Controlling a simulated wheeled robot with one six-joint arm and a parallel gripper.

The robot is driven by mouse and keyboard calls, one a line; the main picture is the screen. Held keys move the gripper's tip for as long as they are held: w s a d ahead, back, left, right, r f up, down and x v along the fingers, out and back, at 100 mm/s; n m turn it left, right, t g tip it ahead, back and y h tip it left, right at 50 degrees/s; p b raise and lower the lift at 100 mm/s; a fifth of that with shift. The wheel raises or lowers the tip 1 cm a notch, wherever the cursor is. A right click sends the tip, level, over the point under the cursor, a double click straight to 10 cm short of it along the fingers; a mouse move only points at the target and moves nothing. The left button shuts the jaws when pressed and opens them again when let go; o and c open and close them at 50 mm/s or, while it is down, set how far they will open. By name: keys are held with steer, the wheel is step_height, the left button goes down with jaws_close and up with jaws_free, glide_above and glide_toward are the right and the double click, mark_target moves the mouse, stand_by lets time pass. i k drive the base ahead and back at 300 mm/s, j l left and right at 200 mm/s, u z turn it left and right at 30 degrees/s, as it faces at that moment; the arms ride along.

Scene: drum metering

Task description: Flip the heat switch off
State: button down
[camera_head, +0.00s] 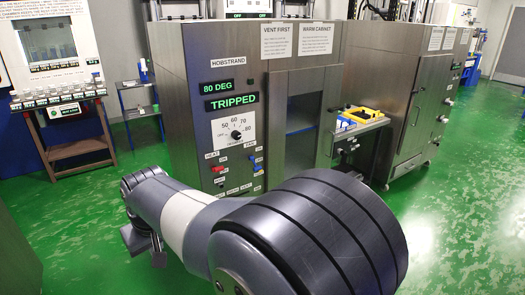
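The steel cabinet labelled HOBSTRAND (228,62) stands in the middle of the view. Its front carries a red switch (217,169) under a small label that seems to read HEAT (212,155). Whether the switch is up or down is too small to tell. Above it are a temperature dial (236,134) and green displays reading 80 DEG (217,87) and TRIPPED (231,102). My gripper (145,246) hangs at the left end of my arm, over the floor, left of the switch and apart from the cabinet. Its opening is unclear, and I see nothing held.
A blue switch (254,161) and small dark controls sit on the same panel. The cabinet's windowed door (303,125) is right of the panel. A side shelf (365,126) holds a yellow tray. A wooden stand (80,147) is at left. Green floor (60,200) is clear at left.

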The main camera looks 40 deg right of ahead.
mark_target(215, 170)
steer(key=i+l+z, duration=0.35)
steer(key=i+l, duration=1)
